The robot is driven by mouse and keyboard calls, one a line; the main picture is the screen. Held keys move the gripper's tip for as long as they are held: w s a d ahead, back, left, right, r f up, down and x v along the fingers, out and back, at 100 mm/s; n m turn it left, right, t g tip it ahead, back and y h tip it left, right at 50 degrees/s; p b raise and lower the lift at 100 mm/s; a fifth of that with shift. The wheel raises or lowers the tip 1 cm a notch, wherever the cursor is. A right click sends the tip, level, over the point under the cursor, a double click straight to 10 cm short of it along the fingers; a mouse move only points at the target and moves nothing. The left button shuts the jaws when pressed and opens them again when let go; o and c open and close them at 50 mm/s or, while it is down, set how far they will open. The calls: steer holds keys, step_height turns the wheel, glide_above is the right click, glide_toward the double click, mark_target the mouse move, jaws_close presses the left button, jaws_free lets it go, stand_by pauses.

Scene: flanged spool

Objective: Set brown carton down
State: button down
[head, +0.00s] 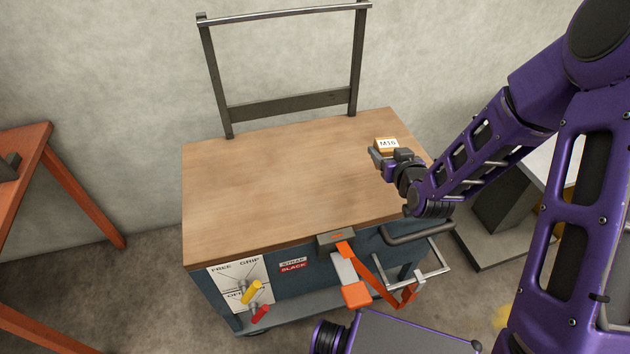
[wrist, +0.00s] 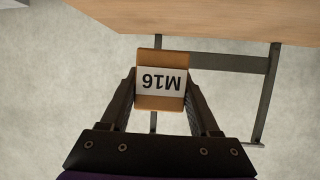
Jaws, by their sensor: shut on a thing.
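The brown carton (head: 386,144) is a small box with a white label reading M16. It shows in the head view at the right side of the wooden table top. My gripper (head: 388,155) is shut on it. In the wrist view the carton (wrist: 161,103) sits between the two dark fingers of my gripper (wrist: 161,100), with its label upside down. The head view does not show clearly whether the carton touches the wooden top (head: 290,185) or hangs above it.
The wooden top is bare apart from the carton's area. A dark metal frame (head: 290,105) rises at its back edge. An orange table (head: 22,175) stands left.

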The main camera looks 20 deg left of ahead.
steer(key=n+g+y, duration=0.1)
steer(key=n+y, duration=0.1)
glide_above(356, 185)
steer(key=shift+h, duration=0.3)
step_height(356, 185, down, 4)
steer(key=shift+f+b, duration=0.2)
steer(key=shift+b, duration=0.55)
steer(key=shift+f+b, duration=0.35)
steer(key=shift+f, duration=1.9)
steer(key=shift+f, duration=0.15)
steer(key=shift+c, duration=0.6)
jaws_free()
steer(key=shift+r, duration=0.2)
steer(key=v, duration=1.2)
steer(key=shift+f+p, duration=0.1)
steer(key=shift+p, duration=0.3)
